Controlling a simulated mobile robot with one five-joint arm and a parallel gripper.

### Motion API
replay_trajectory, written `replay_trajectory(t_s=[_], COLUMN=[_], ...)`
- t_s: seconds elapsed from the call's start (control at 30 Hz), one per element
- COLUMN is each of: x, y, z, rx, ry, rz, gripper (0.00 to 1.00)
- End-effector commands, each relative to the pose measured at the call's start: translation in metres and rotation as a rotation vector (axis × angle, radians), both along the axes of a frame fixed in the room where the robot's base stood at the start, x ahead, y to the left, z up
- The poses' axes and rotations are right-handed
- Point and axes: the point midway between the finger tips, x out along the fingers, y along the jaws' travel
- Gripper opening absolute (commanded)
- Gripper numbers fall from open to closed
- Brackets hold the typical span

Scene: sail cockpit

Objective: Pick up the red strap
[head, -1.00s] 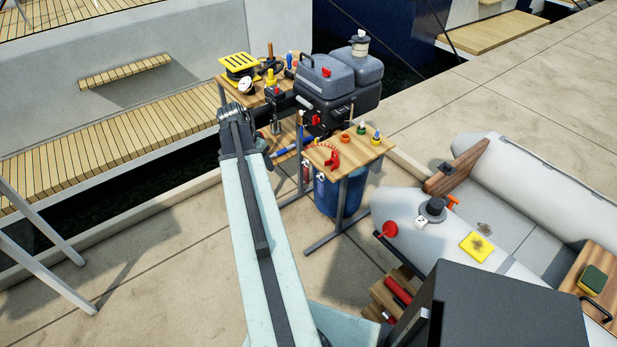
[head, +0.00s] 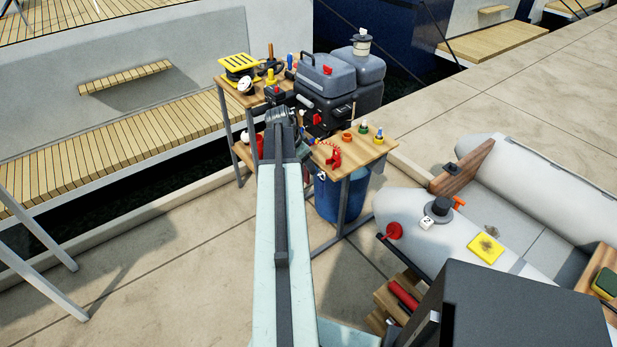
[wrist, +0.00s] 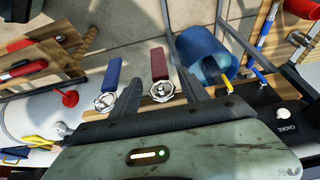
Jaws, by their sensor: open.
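The red strap (wrist: 158,65) shows in the wrist view, with a shiny metal fitting (wrist: 161,91) at its lower end by a wooden edge. A similar blue strap (wrist: 111,74) with a metal fitting is to its left. My gripper (wrist: 158,82) is open and empty, with one dark finger on each side of the red strap in the picture. I cannot tell how far the strap is from the fingers. In the head view my arm's end (head: 281,118) is at the left side of the small wooden table (head: 373,152), and I cannot make out the red strap there.
A blue bucket (head: 328,196) stands under the table; it also shows in the wrist view (wrist: 203,55). Grey cases (head: 325,80) stand behind the table. A grey dinghy (head: 400,208) lies to the right. Paving at the lower left is open.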

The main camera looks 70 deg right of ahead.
Motion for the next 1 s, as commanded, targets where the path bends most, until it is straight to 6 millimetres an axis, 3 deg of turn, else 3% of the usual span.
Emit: replay_trajectory(t_s=[0.03, 0.1, 0.33, 0.37, 0.53, 1.0], x=[-0.002, -0.004, -0.005, -0.005, -0.005, -0.002], y=[-0.003, -0.007, -0.007, -0.007, -0.007, 0.0], z=[-0.018, -0.025, -0.022, -0.022, -0.022, -0.015], rx=[0.0, 0.0, 0.0, 0.0, 0.0, 0.0], ry=[0.0, 0.0, 0.0, 0.0, 0.0, 0.001], rz=[-0.001, -0.001, 0.0, 0.0, 0.0, 0.004], gripper=[0.53, 0.53, 0.53, 0.47, 0.0, 0.0])
